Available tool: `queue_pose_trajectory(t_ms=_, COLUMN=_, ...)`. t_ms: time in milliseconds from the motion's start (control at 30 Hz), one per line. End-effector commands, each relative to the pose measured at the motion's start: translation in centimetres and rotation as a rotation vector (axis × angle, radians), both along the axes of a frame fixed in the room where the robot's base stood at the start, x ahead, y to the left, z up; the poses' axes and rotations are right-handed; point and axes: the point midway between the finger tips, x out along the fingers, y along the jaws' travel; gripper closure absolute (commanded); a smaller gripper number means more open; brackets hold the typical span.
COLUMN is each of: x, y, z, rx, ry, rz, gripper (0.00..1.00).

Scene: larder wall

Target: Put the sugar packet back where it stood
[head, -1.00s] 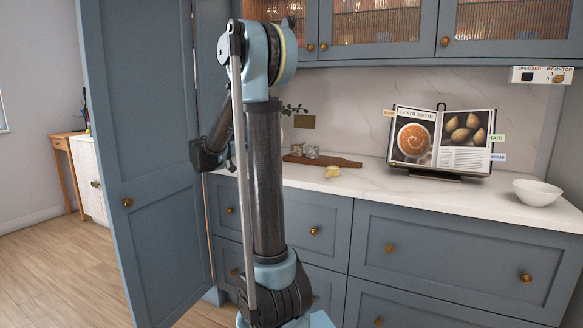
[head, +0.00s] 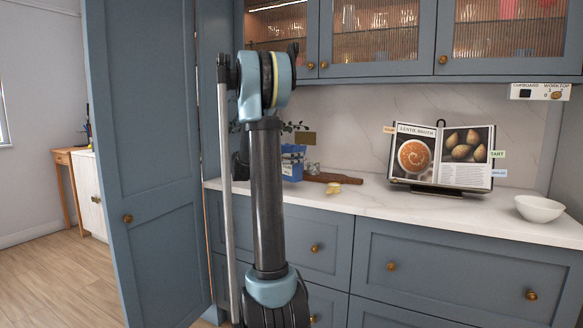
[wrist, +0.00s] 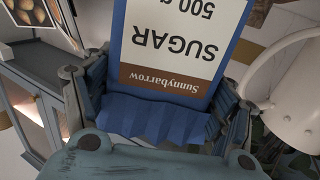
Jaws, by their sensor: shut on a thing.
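The sugar packet is blue with a white label and a brown band reading Sunnybarrow. It fills the upper middle of the wrist view (wrist: 172,50), its lettering upside down. My gripper (wrist: 155,112) is shut on the packet's crumpled blue end, one finger on each side. In the head view the packet (head: 292,163) shows just right of my arm, in front of the backsplash above the worktop (head: 400,200). My arm hides my fingers there. I cannot tell whether the packet touches the worktop.
A wooden board (head: 345,178) and a small yellow piece (head: 333,189) lie by the packet. A recipe book (head: 440,155) on a stand and a white bowl (head: 540,208) stand right. A blue door (head: 145,170) is open left. A white handled vessel (wrist: 295,95) is near my gripper.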

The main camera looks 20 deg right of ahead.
Motion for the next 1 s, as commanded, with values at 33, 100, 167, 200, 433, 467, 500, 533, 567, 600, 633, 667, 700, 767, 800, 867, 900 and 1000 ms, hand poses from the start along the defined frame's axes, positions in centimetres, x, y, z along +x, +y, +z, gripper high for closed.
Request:
queue_pose_trajectory(t_ms=33, x=0.1, y=-0.3, z=0.0, rx=0.000, ry=0.000, rz=-0.001, gripper=0.60)
queue_pose_trajectory(t_ms=100, x=0.2, y=-0.8, z=0.0, rx=0.000, ry=0.000, rz=-0.001, gripper=0.60)
queue_pose_trajectory(t_ms=167, x=0.4, y=-1.1, z=-0.3, rx=0.000, ry=0.000, rz=-0.001, gripper=0.60)
queue_pose_trajectory(t_ms=200, x=0.4, y=-1.0, z=-0.9, rx=0.000, ry=0.000, rz=0.000, gripper=0.60)
queue_pose_trajectory(t_ms=433, x=0.3, y=-0.9, z=-3.5, rx=-0.001, ry=0.000, rz=0.000, gripper=0.60)
queue_pose_trajectory(t_ms=467, x=0.3, y=-0.9, z=-3.5, rx=-0.001, ry=0.000, rz=0.000, gripper=0.60)
queue_pose_trajectory(t_ms=500, x=0.3, y=-0.9, z=-3.5, rx=-0.001, ry=0.000, rz=0.000, gripper=0.60)
queue_pose_trajectory(t_ms=533, x=0.3, y=-0.9, z=-3.5, rx=-0.001, ry=0.000, rz=0.000, gripper=0.60)
queue_pose_trajectory(t_ms=567, x=0.3, y=-0.9, z=-3.5, rx=-0.001, ry=0.000, rz=0.000, gripper=0.60)
queue_pose_trajectory(t_ms=600, x=0.3, y=-0.9, z=-3.5, rx=-0.001, ry=0.000, rz=0.000, gripper=0.60)
queue_pose_trajectory(t_ms=633, x=0.3, y=-0.9, z=-3.5, rx=-0.001, ry=0.000, rz=0.000, gripper=0.60)
queue_pose_trajectory(t_ms=667, x=0.3, y=-0.9, z=-3.5, rx=-0.001, ry=0.000, rz=0.000, gripper=0.60)
queue_pose_trajectory(t_ms=700, x=0.3, y=-0.9, z=-3.5, rx=0.000, ry=0.000, rz=0.000, gripper=0.60)
queue_pose_trajectory(t_ms=767, x=0.3, y=-0.9, z=-3.7, rx=0.000, ry=0.000, rz=0.000, gripper=0.60)
queue_pose_trajectory(t_ms=800, x=0.3, y=-0.9, z=-3.7, rx=0.000, ry=0.000, rz=0.000, gripper=0.16)
queue_pose_trajectory(t_ms=867, x=0.3, y=-0.9, z=-3.7, rx=0.000, ry=0.000, rz=0.000, gripper=0.03)
queue_pose_trajectory(t_ms=900, x=0.3, y=-0.9, z=-3.7, rx=0.000, ry=0.000, rz=0.000, gripper=0.03)
queue_pose_trajectory(t_ms=1000, x=0.3, y=-0.9, z=-3.7, rx=0.000, ry=0.000, rz=0.000, gripper=0.03)
